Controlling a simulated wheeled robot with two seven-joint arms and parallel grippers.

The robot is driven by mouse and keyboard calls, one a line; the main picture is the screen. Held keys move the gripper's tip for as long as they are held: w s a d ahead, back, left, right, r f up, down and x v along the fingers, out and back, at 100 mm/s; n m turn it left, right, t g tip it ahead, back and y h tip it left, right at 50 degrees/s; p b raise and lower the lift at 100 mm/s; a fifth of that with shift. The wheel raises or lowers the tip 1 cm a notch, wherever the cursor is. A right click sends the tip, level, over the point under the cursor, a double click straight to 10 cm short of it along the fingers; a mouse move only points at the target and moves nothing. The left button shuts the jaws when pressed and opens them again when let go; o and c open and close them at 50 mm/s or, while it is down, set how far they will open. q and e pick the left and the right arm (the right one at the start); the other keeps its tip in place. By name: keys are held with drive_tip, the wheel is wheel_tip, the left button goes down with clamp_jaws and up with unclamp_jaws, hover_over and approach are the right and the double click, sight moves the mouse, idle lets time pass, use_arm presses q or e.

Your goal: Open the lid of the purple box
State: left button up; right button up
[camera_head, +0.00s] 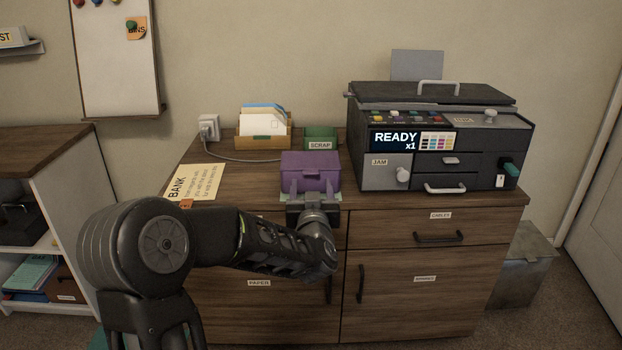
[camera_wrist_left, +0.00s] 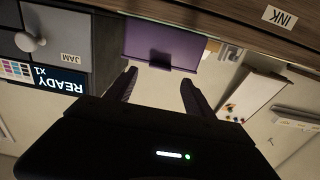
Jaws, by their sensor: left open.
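The purple box (camera_head: 310,160) sits near the front edge of the wooden cabinet top, and its lid looks shut. My left gripper (camera_head: 312,190) is in front of the box, low at its near side, with its arm coming in from the left. In the left wrist view, which is turned upside down, the purple box (camera_wrist_left: 188,48) is ahead with a dark tab on its front. The left gripper (camera_wrist_left: 159,77) is open there, its two fingers apart and nothing between them. I cannot tell whether a finger touches the box. My right gripper is not in view.
A dark printer (camera_head: 440,140) stands close to the box's right. A green scrap tray (camera_head: 320,133) and a wooden envelope holder (camera_head: 262,143) are behind it. A bank paper (camera_head: 197,182) lies on the cabinet top (camera_head: 240,172) to the left.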

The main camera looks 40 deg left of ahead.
sight(311, 174)
use_arm(q)
drive_tip(key=x, duration=0.5)
drive_tip(key=shift+w+a+b, duration=0.15)
drive_tip(key=shift+b, duration=0.15)
clamp_jaws()
idle(0.4)
idle(0.3)
